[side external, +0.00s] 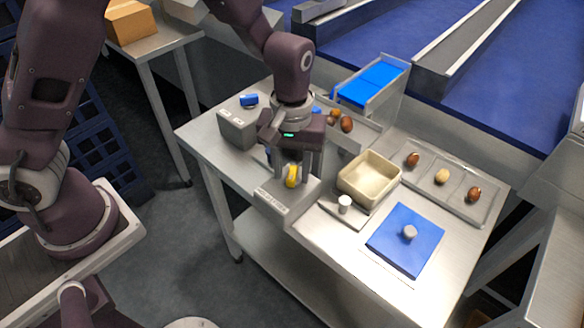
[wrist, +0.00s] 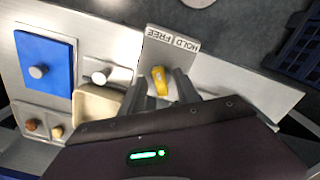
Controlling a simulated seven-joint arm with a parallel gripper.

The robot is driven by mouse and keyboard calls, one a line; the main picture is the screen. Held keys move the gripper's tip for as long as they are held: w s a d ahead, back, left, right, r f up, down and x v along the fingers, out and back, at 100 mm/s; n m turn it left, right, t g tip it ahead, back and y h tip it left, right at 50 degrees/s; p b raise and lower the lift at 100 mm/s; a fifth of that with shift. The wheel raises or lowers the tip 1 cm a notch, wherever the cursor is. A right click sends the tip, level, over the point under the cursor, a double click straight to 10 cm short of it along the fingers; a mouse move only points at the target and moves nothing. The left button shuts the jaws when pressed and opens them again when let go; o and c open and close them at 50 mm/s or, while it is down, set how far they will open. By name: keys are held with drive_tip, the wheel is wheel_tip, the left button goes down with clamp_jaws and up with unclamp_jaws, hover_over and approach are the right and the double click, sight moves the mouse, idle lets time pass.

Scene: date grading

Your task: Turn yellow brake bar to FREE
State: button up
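The yellow brake bar (side external: 292,176) sits on a grey block (side external: 272,205) at the table's near edge. It also shows in the wrist view (wrist: 160,82). The block carries a white label with HOLD and FREE (wrist: 172,39), upside down in the wrist view. The bar's label-side end leans left in the wrist view; I cannot tell its exact setting. My gripper (side external: 293,180) points down over the block, with one finger on each side of the bar. In the wrist view the fingers (wrist: 163,90) stand apart, with gaps beside the bar.
A beige bin (side external: 369,178) and a white knob (side external: 345,204) stand right of the block. Farther right are a blue mat (side external: 406,240) with a grey knob and a tray (side external: 440,190) of dates. A grey box (side external: 238,126) stands left of my gripper.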

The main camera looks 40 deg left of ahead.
sight(292, 174)
wheel_tip(292, 174, up, 7)
drive_tip(key=shift+f, duration=0.1)
drive_tip(key=s+a+r+m+t+h, duration=0.1)
drive_tip(key=s+a+r+h, duration=0.2)
drive_tip(key=r, duration=0.5)
drive_tip(key=s+a+r+m+t+y, duration=0.1)
drive_tip(key=s+a+r+m+t, duration=0.1)
drive_tip(key=s, duration=0.6)
drive_tip(key=s+a+r+m+t+y, duration=0.2)
drive_tip(key=s+a+r+m, duration=0.1)
drive_tip(key=s, duration=0.5)
drive_tip(key=a+r, duration=0.1)
drive_tip(key=a, duration=0.1)
drive_tip(key=shift+s+a+r+t, duration=0.15)
drive_tip(key=shift+s+a+t, duration=0.1)
drive_tip(key=shift+a+t, duration=0.05)
